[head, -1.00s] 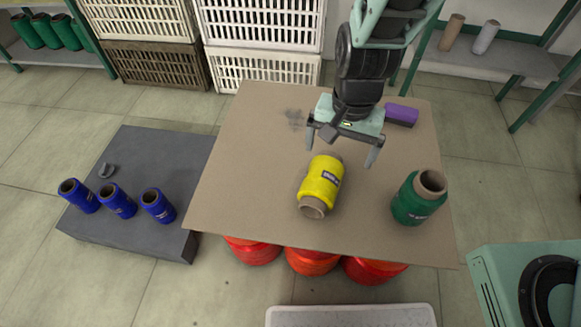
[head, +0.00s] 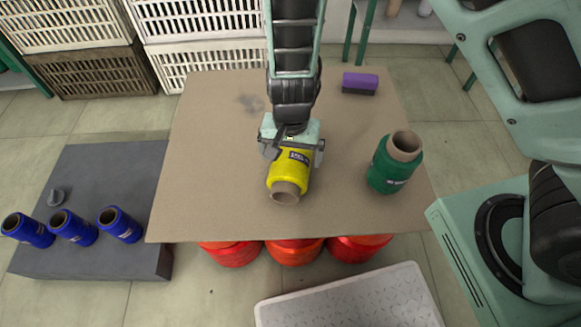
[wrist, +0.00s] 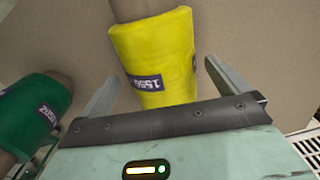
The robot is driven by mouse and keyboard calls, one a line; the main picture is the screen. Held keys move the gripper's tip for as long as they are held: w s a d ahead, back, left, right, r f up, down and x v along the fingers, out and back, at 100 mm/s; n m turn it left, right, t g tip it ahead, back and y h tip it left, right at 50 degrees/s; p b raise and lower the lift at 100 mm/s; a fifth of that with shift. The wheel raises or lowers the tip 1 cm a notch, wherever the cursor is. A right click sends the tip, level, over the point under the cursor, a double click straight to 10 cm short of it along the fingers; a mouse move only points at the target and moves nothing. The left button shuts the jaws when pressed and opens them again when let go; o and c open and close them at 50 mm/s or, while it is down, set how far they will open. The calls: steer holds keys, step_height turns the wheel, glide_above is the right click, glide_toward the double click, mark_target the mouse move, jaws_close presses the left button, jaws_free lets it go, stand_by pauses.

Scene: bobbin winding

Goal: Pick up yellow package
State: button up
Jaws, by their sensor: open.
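The yellow package (head: 289,172) is a yellow bobbin with a dark label and a brown core, lying on its side on the brown board. Its core end points toward the front in the head view. My gripper (head: 292,150) is over its rear part, with one finger on each side. In the wrist view the yellow bobbin (wrist: 155,50) shows between the two fingers of my gripper (wrist: 160,85). The jaws are open, with visible gaps beside the bobbin. The gripper body hides the bobbin's far end in the head view.
A green bobbin (head: 395,165) stands tilted on the board (head: 210,190) to the right. A purple and black block (head: 360,82) lies at the back right. Three blue bobbins (head: 73,228) rest on a grey platform (head: 110,175) at left. Red bobbins (head: 293,252) are under the board.

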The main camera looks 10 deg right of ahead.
step_height(320, 180, down, 5)
steer(key=shift+f+b, duration=0.15)
steer(key=shift+b, duration=1)
steer(key=c, duration=1)
steer(key=shift+c, duration=0.2)
